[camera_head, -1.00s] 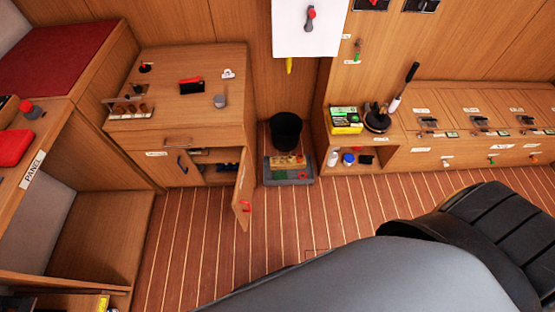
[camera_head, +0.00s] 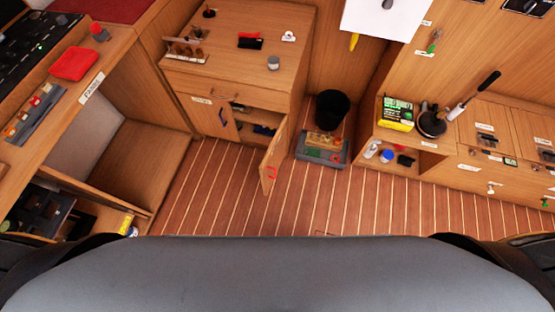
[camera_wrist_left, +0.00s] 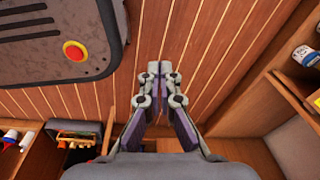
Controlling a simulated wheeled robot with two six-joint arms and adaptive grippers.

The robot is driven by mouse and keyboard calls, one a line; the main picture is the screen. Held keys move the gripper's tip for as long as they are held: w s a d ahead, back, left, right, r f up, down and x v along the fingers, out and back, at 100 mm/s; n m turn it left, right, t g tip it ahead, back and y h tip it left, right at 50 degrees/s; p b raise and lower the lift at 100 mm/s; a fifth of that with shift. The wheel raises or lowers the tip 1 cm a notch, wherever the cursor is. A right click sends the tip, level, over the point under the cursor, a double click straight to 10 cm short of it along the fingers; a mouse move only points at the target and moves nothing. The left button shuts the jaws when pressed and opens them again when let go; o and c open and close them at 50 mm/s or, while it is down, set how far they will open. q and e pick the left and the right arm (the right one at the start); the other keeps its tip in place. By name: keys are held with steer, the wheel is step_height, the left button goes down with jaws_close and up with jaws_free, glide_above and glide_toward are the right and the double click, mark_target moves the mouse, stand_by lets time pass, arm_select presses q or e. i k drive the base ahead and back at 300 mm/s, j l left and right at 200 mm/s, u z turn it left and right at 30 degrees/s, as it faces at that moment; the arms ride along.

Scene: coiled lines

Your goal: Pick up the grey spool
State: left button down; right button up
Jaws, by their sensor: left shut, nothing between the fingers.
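A small grey cylinder that looks like the grey spool (camera_head: 273,62) stands on the top of the wooden cabinet (camera_head: 228,72) in the head view. It is near the cabinet's right side, below the red and black items. My left gripper (camera_wrist_left: 160,68) shows in the left wrist view with its fingers together and nothing between them. It points over the striped wooden floor, and the spool is not seen in that view. Neither gripper shows in the head view.
The cabinet's door (camera_head: 273,157) hangs open. A desk with a red case (camera_head: 73,63) is at left. A low bench (camera_head: 462,158) runs along the right. The striped floor (camera_head: 225,200) between is clear.

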mark_target(273, 61)
steer(key=l+u, duration=0.1)
steer(key=u, duration=0.75)
steer(key=i+l+u, duration=0.15)
steer(key=l+u, duration=0.2)
steer(key=l, duration=0.15)
steer(key=i+l+u, duration=0.15)
steer(key=l+u, duration=0.15)
steer(key=l, duration=0.25)
steer(key=l+u, duration=0.35)
steer(key=l, duration=0.2)
